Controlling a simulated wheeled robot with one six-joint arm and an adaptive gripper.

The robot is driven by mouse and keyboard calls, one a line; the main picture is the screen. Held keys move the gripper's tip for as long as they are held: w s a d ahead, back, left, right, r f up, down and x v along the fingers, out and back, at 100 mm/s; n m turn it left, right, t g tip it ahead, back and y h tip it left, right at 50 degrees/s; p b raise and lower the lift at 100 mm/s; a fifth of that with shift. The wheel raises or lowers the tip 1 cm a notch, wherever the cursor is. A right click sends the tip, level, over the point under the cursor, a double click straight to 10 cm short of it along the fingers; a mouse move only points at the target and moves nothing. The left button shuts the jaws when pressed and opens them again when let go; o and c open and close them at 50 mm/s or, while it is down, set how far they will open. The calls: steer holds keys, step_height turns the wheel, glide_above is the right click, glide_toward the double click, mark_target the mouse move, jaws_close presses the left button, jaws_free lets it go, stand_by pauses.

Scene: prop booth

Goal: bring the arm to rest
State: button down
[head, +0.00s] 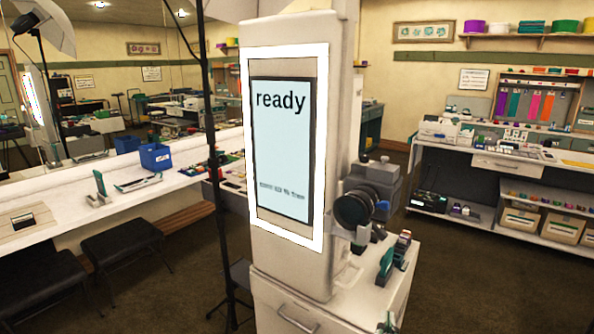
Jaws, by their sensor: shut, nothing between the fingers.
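My arm and my gripper do not show in the head view. A white photo booth column (290,262) stands in the middle. Its lit screen (282,150) has a bright white frame and reads "ready", with a smaller blurred line below.
A camera (365,200) with a dark lens sits beside the column, above a white cabinet (285,310). Small green and dark items (394,258) lie on the cabinet top. A long white counter (60,222) with a blue bin (155,157) runs left, stools (122,240) below. Dark floor (470,285) is open at right.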

steer(key=s+f+n+y, duration=0.4)
steer(key=s+f+n, duration=0.1)
steer(key=s+f, duration=1.3)
steer(key=s+d+y, duration=0.1)
steer(key=s, duration=2.2)
steer(key=shift+s+d+r, duration=0.2)
steer(key=shift+r, duration=0.25)
